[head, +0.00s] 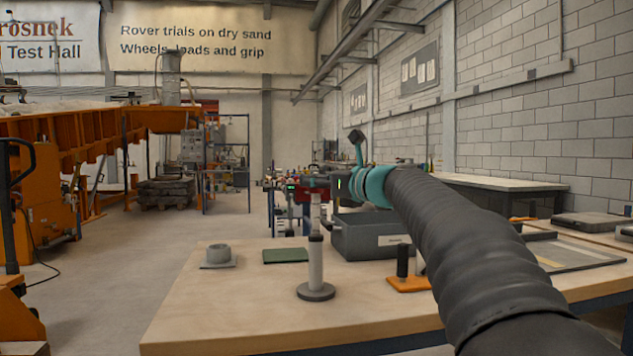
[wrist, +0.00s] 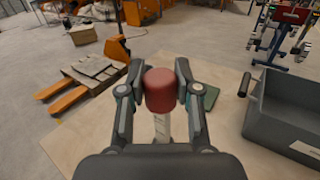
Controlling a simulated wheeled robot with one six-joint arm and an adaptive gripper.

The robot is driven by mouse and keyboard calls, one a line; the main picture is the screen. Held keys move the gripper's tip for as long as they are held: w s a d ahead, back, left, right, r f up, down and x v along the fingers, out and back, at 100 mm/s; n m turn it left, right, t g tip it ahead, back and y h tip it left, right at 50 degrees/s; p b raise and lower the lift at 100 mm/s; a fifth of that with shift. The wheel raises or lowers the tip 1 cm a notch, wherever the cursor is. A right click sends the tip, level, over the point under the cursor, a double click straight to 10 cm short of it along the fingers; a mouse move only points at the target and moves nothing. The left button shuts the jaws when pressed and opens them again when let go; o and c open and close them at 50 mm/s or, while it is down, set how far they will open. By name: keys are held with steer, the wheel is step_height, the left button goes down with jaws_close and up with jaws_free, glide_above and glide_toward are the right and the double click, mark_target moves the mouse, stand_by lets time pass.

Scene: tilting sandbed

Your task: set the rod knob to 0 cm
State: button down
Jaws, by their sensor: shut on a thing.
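An upright pale rod (head: 316,264) stands on a round dark base (head: 316,292) near the table's front, with a black collar (head: 316,238) partway up. In the wrist view a red knob (wrist: 160,88) tops the pale rod (wrist: 162,128). My gripper (wrist: 160,84) is shut on this knob, one finger at each side. In the head view my gripper (head: 316,182) is at the rod's top, coming from the right. The knob is hard to tell there from the fingers and red clutter behind. I cannot read any scale on the rod.
A grey bin (head: 372,240) stands behind the rod, to its right. An orange-based holder (head: 408,285) with a black cylinder is at the right. A dark green pad (head: 285,255) and a grey round fitting (head: 218,256) lie to the left. The table's front left is clear.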

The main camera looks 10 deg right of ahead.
mark_target(318, 214)
step_height(318, 214, down, 8)
steer(key=b, duration=0.4)
steer(key=shift+r, duration=0.2)
steer(key=shift+f, duration=0.1)
steer(key=c, duration=0.8)
jaws_free()
steer(key=shift+w, duration=0.15)
steer(key=shift+o, duration=0.2)
steer(key=shift+r, duration=0.2)
steer(key=shift+s, duration=0.2)
steer(key=shift+s+d, duration=0.2)
steer(key=shift+s, duration=0.05)
steer(key=v, duration=1.1)
